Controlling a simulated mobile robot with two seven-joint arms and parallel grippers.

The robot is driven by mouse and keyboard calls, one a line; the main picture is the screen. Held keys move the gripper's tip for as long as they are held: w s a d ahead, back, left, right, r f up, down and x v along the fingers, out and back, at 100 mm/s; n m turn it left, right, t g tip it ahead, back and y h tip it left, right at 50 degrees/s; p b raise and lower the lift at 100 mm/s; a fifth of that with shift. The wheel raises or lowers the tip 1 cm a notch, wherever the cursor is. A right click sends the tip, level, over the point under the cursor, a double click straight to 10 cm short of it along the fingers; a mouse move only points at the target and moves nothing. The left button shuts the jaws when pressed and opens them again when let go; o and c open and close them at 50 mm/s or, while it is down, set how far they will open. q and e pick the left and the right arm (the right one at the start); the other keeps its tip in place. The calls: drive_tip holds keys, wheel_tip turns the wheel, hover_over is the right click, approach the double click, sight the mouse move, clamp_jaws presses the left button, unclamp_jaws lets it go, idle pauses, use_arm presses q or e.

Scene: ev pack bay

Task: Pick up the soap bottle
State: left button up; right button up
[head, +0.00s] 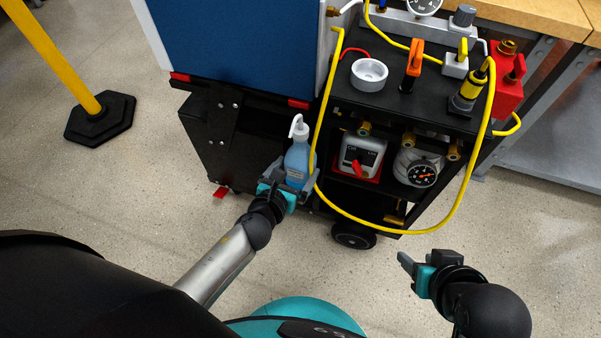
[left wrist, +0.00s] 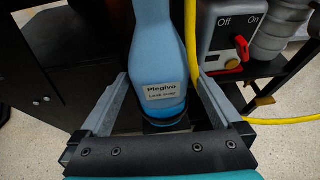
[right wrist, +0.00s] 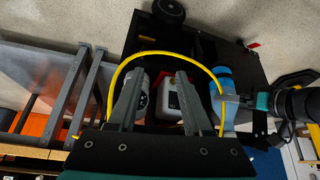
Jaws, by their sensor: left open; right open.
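The soap bottle (head: 298,160) is blue with a white pump top and stands upright at the left side of the black cart. In the left wrist view the soap bottle (left wrist: 160,62) shows a white label and stands between the fingers. My left gripper (head: 290,182) is open around its lower part; in the left wrist view the left gripper (left wrist: 165,105) has a finger on each side. Whether the fingers touch it is unclear. My right gripper (head: 413,266) is open and empty, apart from the cart at the lower right. The soap bottle (right wrist: 222,90) also shows in the right wrist view.
A yellow hose (head: 378,228) loops down from the cart and passes close to the bottle's right side. The cart shelf holds a grey switch box (head: 361,152) and a dial gauge (head: 421,173). A yellow post on a black base (head: 100,117) stands at left. Open floor lies in front.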

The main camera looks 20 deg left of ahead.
sight(301, 163)
use_arm(q)
drive_tip(key=shift+w+f+b, duration=0.4)
drive_tip(key=shift+w+f, duration=0.1)
drive_tip(key=shift+w, duration=0.15)
drive_tip(key=shift+b+x, duration=0.35)
drive_tip(key=shift+x, duration=0.65)
use_arm(e)
drive_tip(key=shift+w+a+f+t+y, duration=0.15)
drive_tip(key=shift+w+a+t+y, duration=0.3)
drive_tip(key=shift+w+a+t, duration=0.45)
drive_tip(key=shift+w+a+f+t+y, duration=0.1)
drive_tip(key=shift+w+a+t+y, duration=0.35)
drive_tip(key=shift+w+a+t, duration=0.45)
use_arm(q)
drive_tip(key=shift+c, duration=0.2)
use_arm(e)
drive_tip(key=shift+s+a+g, duration=0.15)
drive_tip(key=shift+s+g, duration=0.1)
drive_tip(key=shift+g, duration=0.05)
use_arm(q)
drive_tip(key=shift+w+d, duration=0.1)
drive_tip(key=c, duration=0.9)
